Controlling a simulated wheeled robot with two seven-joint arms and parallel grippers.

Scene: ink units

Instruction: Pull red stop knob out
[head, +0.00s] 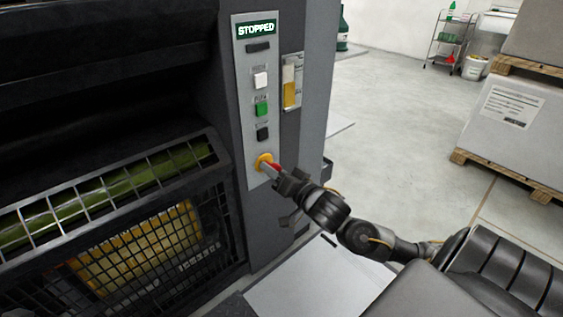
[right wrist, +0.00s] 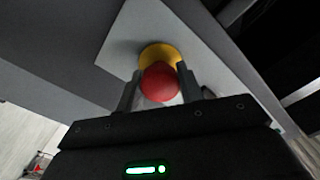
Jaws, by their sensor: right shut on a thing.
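The red stop knob (head: 274,169) sits on a yellow collar (head: 263,161) at the bottom of the grey control panel (head: 251,144). In the right wrist view the red knob (right wrist: 160,82) shows as a round head in front of the yellow collar (right wrist: 158,55). My right gripper (head: 281,178) is at the knob. In the right wrist view its two fingers stand on either side of the knob, shut on it. The panel display (head: 256,29) reads "STOPPED". My left gripper is not in view.
Above the knob are black (head: 262,134), green (head: 261,109) and white (head: 260,80) buttons. A yellow-and-white holder (head: 291,81) is on the machine's side. A barred guard (head: 150,250) is at left. Pallet stacks (head: 506,120) stand at right; the floor between is open.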

